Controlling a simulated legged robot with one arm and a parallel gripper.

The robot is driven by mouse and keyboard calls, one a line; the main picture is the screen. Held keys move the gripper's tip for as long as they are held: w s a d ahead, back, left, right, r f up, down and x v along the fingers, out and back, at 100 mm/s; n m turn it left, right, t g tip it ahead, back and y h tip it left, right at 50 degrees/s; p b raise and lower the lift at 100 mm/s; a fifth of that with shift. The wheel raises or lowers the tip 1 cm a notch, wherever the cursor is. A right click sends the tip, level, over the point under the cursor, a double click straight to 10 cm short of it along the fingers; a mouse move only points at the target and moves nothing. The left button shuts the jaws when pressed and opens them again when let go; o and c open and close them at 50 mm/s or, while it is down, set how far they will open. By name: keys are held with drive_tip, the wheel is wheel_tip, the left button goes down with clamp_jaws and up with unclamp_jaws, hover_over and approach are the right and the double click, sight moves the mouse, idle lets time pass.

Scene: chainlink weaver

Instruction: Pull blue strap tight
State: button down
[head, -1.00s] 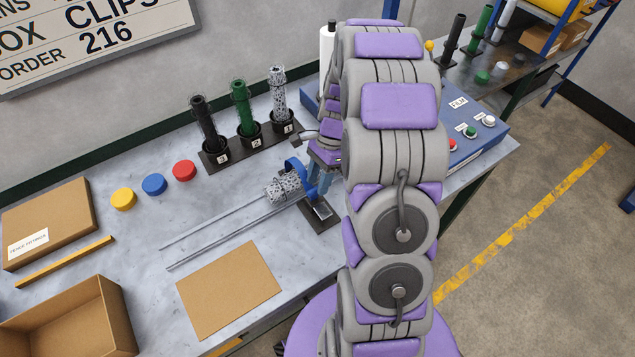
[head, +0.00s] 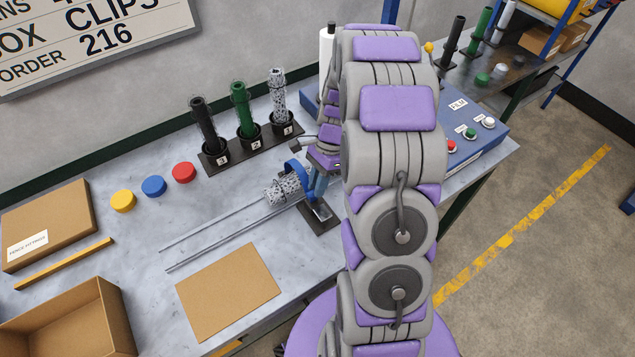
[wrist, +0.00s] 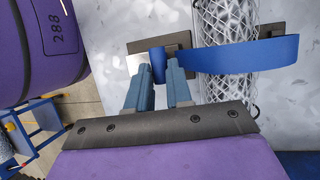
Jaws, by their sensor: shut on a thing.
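The blue strap (wrist: 240,54) arcs across the grey mesh roll (wrist: 222,22) in the wrist view, with slack standing off it. My gripper (wrist: 161,68) is shut on the strap's end beside the roll. In the head view the strap (head: 293,168) loops over the right end of the mesh roll (head: 281,192), which lies on two thin rails. My gripper (head: 318,180) is just right of the roll, partly hidden by my arm. A dark base plate with a pale face (head: 318,213) lies beneath it.
Three mesh rolls stand in a black rack (head: 250,145) behind. Yellow, blue and red caps (head: 154,186) lie to the left. A cardboard sheet (head: 230,292), open box (head: 70,320) and closed box (head: 45,225) are in front and left. A blue control box (head: 480,145) stands at right.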

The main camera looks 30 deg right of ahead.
drive_tip(key=shift+r, duration=0.15)
wheel_tip(320, 180, up, 10)
drive_tip(key=p, duration=0.7)
drive_tip(key=shift+w, duration=0.1)
drive_tip(key=c, duration=1.2)
unclamp_jaws()
drive_tip(key=shift+o, duration=0.8)
drive_tip(key=p+v, duration=0.1)
drive_tip(key=v, duration=1.6)
drive_tip(key=shift+d+p, duration=0.2)
drive_tip(key=shift+p, duration=0.1)
drive_tip(key=shift+w, duration=0.1)
